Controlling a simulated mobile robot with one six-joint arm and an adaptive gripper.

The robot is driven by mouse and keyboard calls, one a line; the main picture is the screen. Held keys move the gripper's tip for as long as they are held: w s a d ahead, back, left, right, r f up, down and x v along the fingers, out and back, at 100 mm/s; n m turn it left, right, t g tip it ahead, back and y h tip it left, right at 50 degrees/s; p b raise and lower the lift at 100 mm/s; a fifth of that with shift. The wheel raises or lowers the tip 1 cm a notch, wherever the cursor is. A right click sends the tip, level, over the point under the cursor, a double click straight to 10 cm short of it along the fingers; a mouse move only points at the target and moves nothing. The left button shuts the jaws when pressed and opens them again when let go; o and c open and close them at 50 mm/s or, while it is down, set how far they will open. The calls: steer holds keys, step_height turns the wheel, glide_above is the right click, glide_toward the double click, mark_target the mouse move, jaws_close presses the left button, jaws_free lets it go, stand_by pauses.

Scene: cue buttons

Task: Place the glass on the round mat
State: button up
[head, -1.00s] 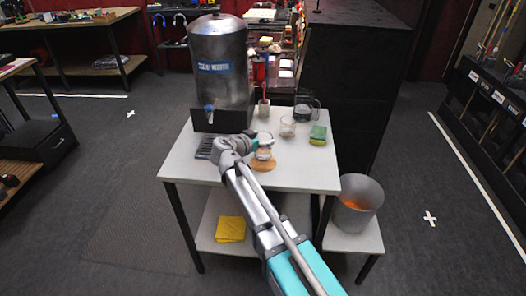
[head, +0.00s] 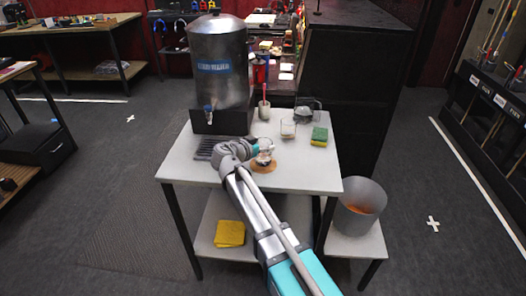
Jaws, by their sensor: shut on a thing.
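My gripper (head: 257,150) is shut on a clear glass (head: 265,157) near the middle of the white table (head: 210,174). The glass looks upright, and the fingers and wrist hide part of its left side. The brown round mat (head: 263,183) shows around and below the glass in the picture, partly covered by the glass and my gripper. I cannot tell whether the glass base touches the mat or hangs just above it.
A metal urn (head: 218,65) with a tap stands at the back left, with a dark drip grille before it. Behind my gripper are a second glass (head: 288,128), a cup (head: 264,113), a carafe (head: 306,112) and a green-yellow sponge (head: 320,136). The table's front right is clear.

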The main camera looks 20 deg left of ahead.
steer(key=shift+d+f+b, duration=0.1)
steer(key=shift+f+b, duration=0.2)
steer(key=shift+f, duration=0.3)
steer(key=shift+f, duration=0.15)
steer(key=o, duration=1)
steer(key=shift+r, duration=0.2)
steer(key=shift+s+r, duration=0.1)
steer(key=shift+s, duration=0.05)
steer(key=p+v, duration=0.3)
steer(key=v, duration=0.8)
steer(key=shift+s+a+p, duration=0.2)
steer(key=shift+s+p, duration=0.1)
